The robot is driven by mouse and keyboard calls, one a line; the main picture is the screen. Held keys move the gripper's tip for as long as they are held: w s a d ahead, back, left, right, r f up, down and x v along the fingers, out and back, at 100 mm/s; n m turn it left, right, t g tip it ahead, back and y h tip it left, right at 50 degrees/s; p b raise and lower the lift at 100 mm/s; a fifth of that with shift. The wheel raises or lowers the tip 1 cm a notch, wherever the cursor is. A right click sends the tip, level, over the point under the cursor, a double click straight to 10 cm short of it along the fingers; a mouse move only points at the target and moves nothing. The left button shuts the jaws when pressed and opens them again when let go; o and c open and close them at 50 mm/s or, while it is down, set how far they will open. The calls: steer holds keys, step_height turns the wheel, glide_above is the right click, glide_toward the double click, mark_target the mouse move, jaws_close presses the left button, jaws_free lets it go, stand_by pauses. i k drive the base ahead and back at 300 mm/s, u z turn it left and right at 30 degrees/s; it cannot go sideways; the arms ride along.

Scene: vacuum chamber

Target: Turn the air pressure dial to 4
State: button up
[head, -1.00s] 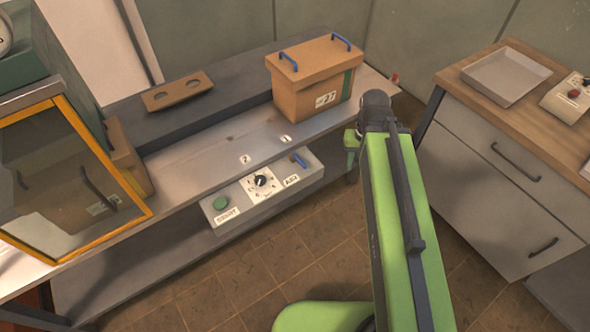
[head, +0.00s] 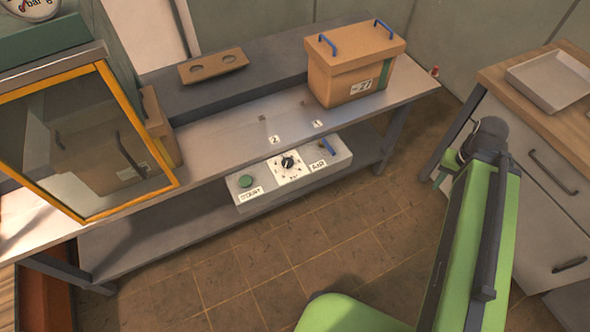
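The air pressure dial (head: 288,162) is a small black knob on a white scale plate. It sits on a grey control box (head: 262,194) under the front edge of the workbench. The dial's numbers are too small to read. My green arm is at the right, well apart from the dial. My gripper is hidden or too unclear at the arm's far end to tell its state.
The workbench (head: 220,143) carries a brown box (head: 345,75) with blue handles, a brown holder with two holes (head: 213,66) and a yellow-framed chamber (head: 85,140). A pressure gauge (head: 30,8) shows at top left. A drawer cabinet (head: 545,165) stands right. Tiled floor before the bench is clear.

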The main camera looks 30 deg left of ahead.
mark_target(286, 162)
steer(key=z, duration=0.05)
steer(key=k, duration=1.9)
steer(key=u, duration=1.8)
steer(key=i, duration=2)
steer(key=u, duration=0.05)
